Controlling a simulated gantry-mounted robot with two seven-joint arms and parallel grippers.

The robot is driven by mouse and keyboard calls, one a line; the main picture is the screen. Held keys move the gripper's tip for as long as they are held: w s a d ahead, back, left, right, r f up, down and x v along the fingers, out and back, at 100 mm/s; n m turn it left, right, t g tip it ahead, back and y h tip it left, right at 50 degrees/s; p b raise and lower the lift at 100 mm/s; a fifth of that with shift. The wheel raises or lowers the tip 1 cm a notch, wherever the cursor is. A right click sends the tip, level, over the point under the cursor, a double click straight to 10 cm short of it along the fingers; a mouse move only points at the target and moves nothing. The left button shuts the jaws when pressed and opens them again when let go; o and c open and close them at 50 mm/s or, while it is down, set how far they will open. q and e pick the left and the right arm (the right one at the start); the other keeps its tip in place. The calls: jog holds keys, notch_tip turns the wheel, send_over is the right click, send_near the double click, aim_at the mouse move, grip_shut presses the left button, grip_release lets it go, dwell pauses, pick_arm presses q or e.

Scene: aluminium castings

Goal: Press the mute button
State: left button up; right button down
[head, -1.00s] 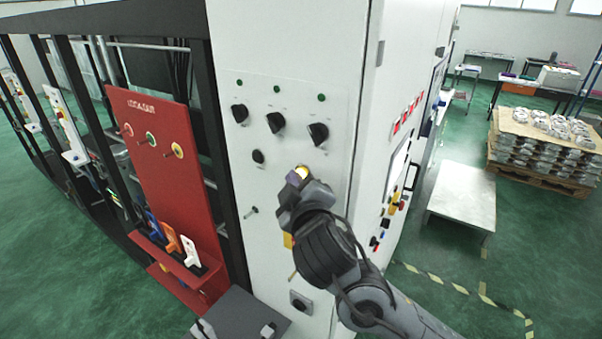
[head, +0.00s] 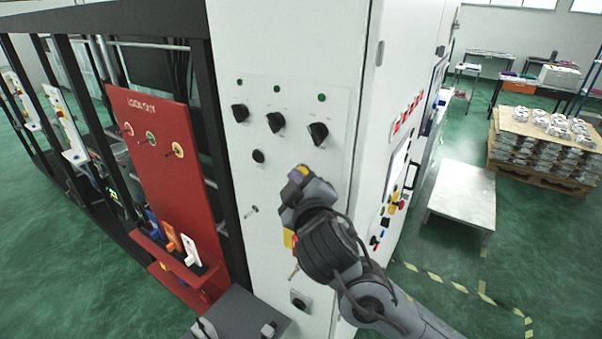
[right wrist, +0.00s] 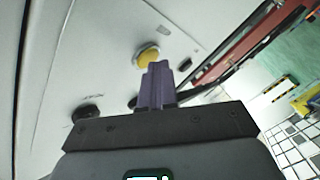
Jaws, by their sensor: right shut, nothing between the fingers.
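A round yellow button (right wrist: 148,54) with a pale rim sits on the white cabinet panel in the right wrist view. In the head view only a small part of the yellow button (head: 303,169) shows past my gripper. No label for mute can be read. My right gripper (right wrist: 157,70) is shut and empty, its purple fingers pointing at the panel. Its tips overlap the button's lower edge in the wrist view; I cannot tell whether they touch. In the head view the right gripper (head: 296,176) is in front of the panel.
Black rotary knobs (head: 275,122) and small green lamps (head: 277,88) sit above on the panel. A smaller black knob (head: 258,156) is left of the gripper. A red lockout board (head: 165,180) stands farther left. A metal table (head: 460,196) stands right of the cabinet.

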jog(key=shift+s+a+b, duration=0.45)
jog(key=shift+s+b, duration=0.2)
jog(key=s+a+b, duration=0.1)
jog(key=s+b, duration=0.1)
jog(key=s+a+b, duration=0.2)
dwell(0.5)
dwell(0.4)
